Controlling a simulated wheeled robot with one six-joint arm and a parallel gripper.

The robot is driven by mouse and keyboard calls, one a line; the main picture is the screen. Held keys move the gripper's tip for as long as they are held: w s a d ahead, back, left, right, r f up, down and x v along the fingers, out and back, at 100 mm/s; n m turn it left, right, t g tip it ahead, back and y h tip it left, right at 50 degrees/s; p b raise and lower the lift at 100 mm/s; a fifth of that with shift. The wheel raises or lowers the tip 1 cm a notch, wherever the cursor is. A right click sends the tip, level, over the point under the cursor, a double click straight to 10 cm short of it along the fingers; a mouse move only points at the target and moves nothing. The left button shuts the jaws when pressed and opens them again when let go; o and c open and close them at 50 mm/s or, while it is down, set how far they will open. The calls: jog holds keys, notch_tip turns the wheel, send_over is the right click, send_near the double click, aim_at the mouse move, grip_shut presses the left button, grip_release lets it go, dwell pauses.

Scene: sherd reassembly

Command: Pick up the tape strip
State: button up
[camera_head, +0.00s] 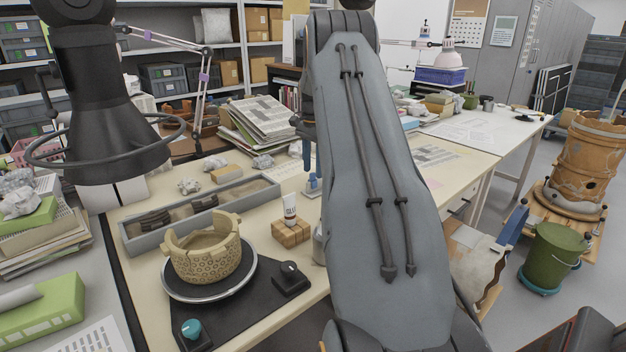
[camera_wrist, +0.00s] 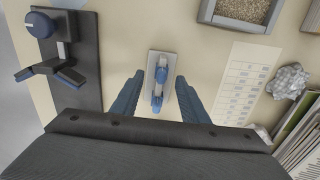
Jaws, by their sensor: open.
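In the wrist view my gripper (camera_wrist: 160,78) is open, with its two blue fingers on either side of a small stand (camera_wrist: 158,73) with a pale base and blue parts. The stand lies between and beyond the fingertips; I see no contact.
A dark board with a blue knob (camera_wrist: 40,25) lies left in the wrist view. A grit-filled tray (camera_wrist: 238,22), a printed sheet (camera_wrist: 240,85) and crumpled paper (camera_wrist: 289,81) lie right. In the head view a patterned bowl (camera_head: 207,252) sits on a turntable, near wooden blocks (camera_head: 291,233).

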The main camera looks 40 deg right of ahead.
aim_at(313, 173)
notch_tip(313, 173, down, 4)
jog(key=shift+w+f+p, duration=0.1)
jog(key=shift+f+p, duration=0.05)
jog(key=shift+p, duration=0.2)
jog(key=c, duration=0.8)
